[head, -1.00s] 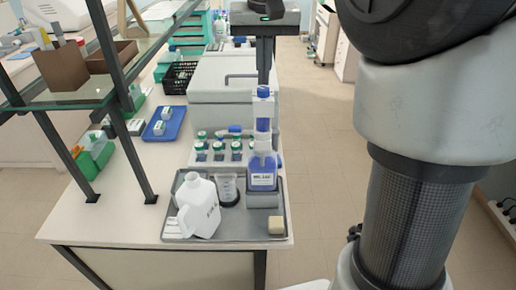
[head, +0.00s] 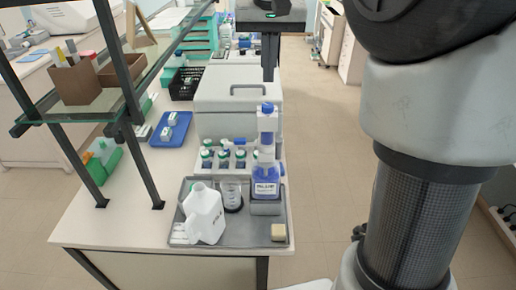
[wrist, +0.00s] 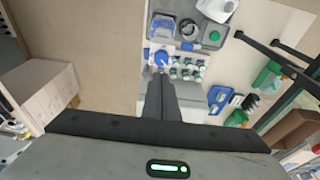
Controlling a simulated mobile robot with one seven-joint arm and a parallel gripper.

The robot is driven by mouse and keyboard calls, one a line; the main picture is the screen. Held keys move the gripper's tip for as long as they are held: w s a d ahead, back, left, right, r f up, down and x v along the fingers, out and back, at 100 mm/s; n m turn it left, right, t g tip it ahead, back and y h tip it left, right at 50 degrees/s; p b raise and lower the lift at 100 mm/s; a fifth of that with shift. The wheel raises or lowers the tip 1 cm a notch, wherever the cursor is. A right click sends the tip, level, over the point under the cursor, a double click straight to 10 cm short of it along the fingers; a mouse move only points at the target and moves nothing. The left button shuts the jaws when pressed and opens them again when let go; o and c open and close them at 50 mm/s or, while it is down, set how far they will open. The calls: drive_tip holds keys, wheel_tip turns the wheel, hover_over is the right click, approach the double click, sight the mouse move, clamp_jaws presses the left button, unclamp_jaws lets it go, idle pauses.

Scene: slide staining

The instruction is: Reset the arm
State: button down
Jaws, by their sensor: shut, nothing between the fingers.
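My gripper (head: 268,78) shows at the top centre of the head view, pointing down, with a green light on its dark body. Its two fingers are together with nothing between them. It is in front of the far part of the bench, in line with the white box; its exact height above the bench is hard to tell. In the wrist view my gripper (wrist: 160,76) is also shut and empty, its fingertips apart from the bottles. My upper arm fills the right side of the head view.
A glass-shelved rack (head: 75,110) stands left. Floor (head: 320,150) right is clear.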

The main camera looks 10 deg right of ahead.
drive_tip(key=shift+s, duration=0.1)
drive_tip(key=s+f+n+t, duration=0.1)
drive_tip(key=s+f, duration=0.3)
drive_tip(key=s, duration=0.7)
drive_tip(key=s+f+n+t, duration=0.1)
drive_tip(key=s+f, duration=0.3)
drive_tip(key=s, duration=0.8)
drive_tip(key=shift+s+t, duration=0.3)
drive_tip(key=shift+t, duration=0.4)
drive_tip(key=c, duration=2.5)
unclamp_jaws()
